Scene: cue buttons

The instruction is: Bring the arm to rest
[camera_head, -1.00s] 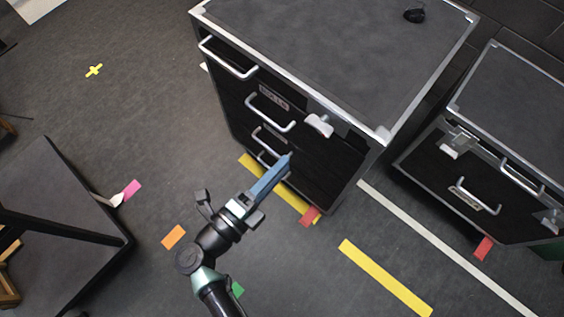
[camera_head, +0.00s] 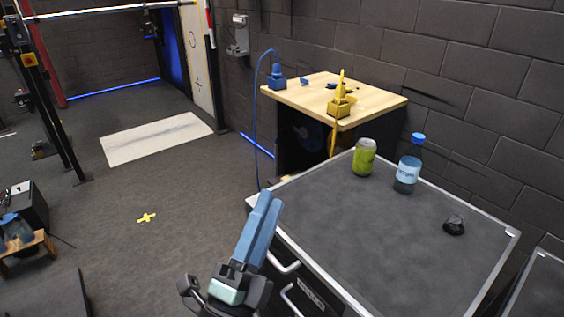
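My gripper (camera_head: 270,198) is at the lower middle of the head view, pointing up and away. Its two long blue fingers lie side by side against each other, with nothing seen between them. The fingertips appear in front of the left corner of the black flight case (camera_head: 390,250); I cannot tell the exact gap. The rest of my arm runs out of the bottom edge of the view.
On the case stand a green can (camera_head: 364,157), a blue-capped bottle (camera_head: 408,168) and a dark lump (camera_head: 454,225). Behind, a wooden table (camera_head: 375,95) holds a blue button box (camera_head: 277,80) and a yellow one (camera_head: 341,104). Open floor (camera_head: 150,185) lies left.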

